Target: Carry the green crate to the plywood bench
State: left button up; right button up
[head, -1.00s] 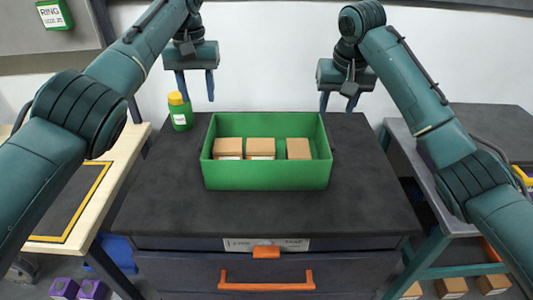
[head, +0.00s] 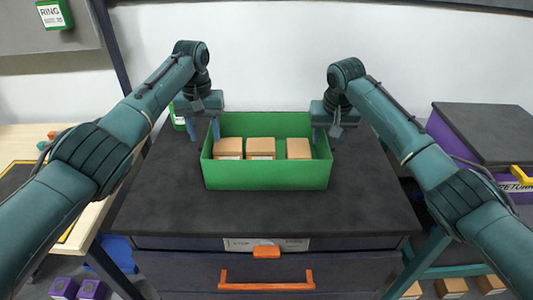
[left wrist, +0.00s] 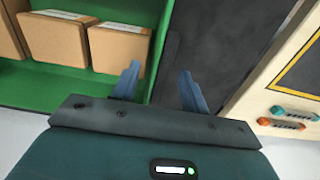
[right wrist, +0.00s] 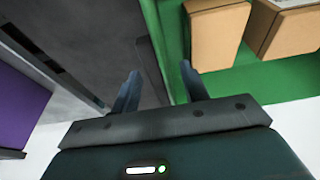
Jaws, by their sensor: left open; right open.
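The green crate (head: 265,175) stands on the dark-topped drawer cabinet with three brown cartons (head: 261,148) inside. My left gripper (head: 204,130) is open at the crate's left wall. In the left wrist view its fingers (left wrist: 158,86) stand on either side of that wall. My right gripper (head: 325,132) is open at the right wall. In the right wrist view its fingers (right wrist: 160,86) also straddle the wall top. Neither is closed on it. The plywood bench (head: 112,195), with a yellow-outlined dark area, is at the left, partly hidden by my left arm.
The cabinet top (head: 265,213) is clear in front of the crate. A green bottle (head: 178,122) stands behind my left gripper, partly hidden. A purple dark-topped unit (head: 443,133) stands at the right. Small orange and teal items lie at the bench's edge (left wrist: 288,118).

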pick_arm(q)
jog(key=shift+c, duration=0.4)
pick_arm(e)
jog(key=shift+c, duration=0.4)
pick_arm(q)
grip_shut()
pick_arm(e)
grip_shut()
pick_arm(q)
jog(key=shift+r, duration=0.1)
pick_arm(e)
jog(key=shift+r, duration=0.1)
